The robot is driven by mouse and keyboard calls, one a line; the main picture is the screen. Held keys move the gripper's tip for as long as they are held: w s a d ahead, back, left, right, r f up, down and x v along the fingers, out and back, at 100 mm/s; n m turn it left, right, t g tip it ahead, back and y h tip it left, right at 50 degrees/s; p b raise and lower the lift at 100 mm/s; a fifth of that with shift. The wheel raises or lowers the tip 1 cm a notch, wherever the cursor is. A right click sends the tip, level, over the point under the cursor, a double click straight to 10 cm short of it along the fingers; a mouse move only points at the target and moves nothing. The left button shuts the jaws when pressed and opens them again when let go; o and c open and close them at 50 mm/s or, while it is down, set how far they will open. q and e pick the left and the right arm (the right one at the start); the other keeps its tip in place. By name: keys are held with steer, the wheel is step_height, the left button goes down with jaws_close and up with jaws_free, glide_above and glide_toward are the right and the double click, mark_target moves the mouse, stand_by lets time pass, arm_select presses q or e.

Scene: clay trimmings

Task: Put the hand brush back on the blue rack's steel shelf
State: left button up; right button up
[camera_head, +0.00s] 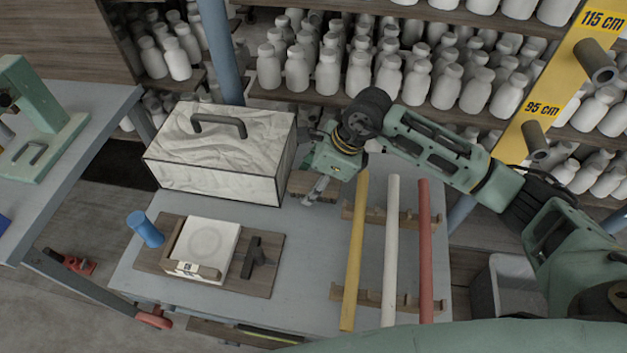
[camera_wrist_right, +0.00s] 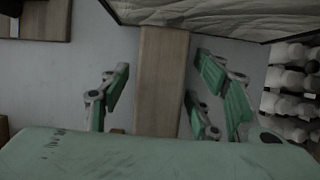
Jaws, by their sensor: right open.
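A brown wooden piece, apparently the hand brush (camera_head: 298,184), lies by the right side of the clay-patterned box on the grey steel shelf (camera_head: 300,240). Its bristles are not visible. My right gripper (camera_head: 316,190) is over it in the head view and hides part of it. In the right wrist view the open fingers (camera_wrist_right: 160,95) stand on both sides of the wooden piece (camera_wrist_right: 162,70), with grey gaps between. Blue posts (camera_head: 222,55) stand at the shelf. My left gripper is out of view.
The handled box (camera_head: 220,160) stands close left of the gripper. Yellow (camera_head: 354,250), white (camera_head: 391,250) and red (camera_head: 425,250) rods lie on wooden holders at the right. A wooden board (camera_head: 265,285) with a white block is at front left. White bottles (camera_head: 328,75) fill the shelves behind.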

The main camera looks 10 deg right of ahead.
steer(key=shift+r, duration=0.25)
steer(key=shift+d+r, duration=0.15)
steer(key=shift+r, duration=0.1)
steer(key=b+v, duration=0.2)
steer(key=v, duration=0.8)
steer(key=shift+d+r, duration=0.1)
steer(key=shift+r, duration=0.15)
steer(key=shift+s+d+r, duration=0.1)
steer(key=shift+s+r, duration=0.05)
steer(key=shift+r, duration=0.2)
